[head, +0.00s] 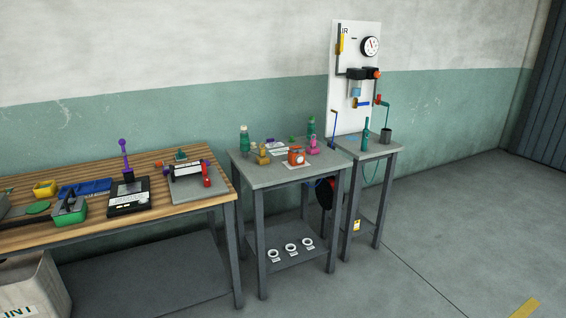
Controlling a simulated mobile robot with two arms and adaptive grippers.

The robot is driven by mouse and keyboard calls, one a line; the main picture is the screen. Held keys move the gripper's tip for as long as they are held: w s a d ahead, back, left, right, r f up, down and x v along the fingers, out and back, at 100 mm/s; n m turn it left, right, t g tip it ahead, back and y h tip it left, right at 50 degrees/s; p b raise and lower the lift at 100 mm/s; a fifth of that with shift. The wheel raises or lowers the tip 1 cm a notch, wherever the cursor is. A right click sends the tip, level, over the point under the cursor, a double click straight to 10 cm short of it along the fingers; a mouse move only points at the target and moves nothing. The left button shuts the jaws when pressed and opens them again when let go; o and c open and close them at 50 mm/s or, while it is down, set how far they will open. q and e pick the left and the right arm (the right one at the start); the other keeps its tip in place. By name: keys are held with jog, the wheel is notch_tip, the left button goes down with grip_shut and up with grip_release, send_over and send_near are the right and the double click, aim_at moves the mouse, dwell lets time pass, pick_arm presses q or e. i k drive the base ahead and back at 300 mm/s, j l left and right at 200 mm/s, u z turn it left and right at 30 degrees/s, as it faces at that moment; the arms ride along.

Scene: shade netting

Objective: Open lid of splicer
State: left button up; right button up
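No lettering that I can read marks a splicer. On the wooden bench (224,187), a black-and-white device (128,201) has an upright purple lever at its back. To its right, a dark-and-white device with a red part (207,174) sits on a grey plate (200,193). To its left is a green box-like device (69,216) with a grey top. I cannot tell which of these is the splicer, or whether any lid is open or shut; they are small and far off. Neither of my grippers is in view.
A blue tray (86,188) and a yellow bin (45,188) stand at the back of the bench. A grey table (245,168) with small bottles and a smaller stand (372,151) are to the right. A white bin (35,285) is below left. The right floor is clear.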

aim_at(292, 157)
jog(key=i+l, duration=0.3)
jog(key=i, duration=0.15)
jog(key=i+l, duration=0.35)
jog(key=i, duration=0.15)
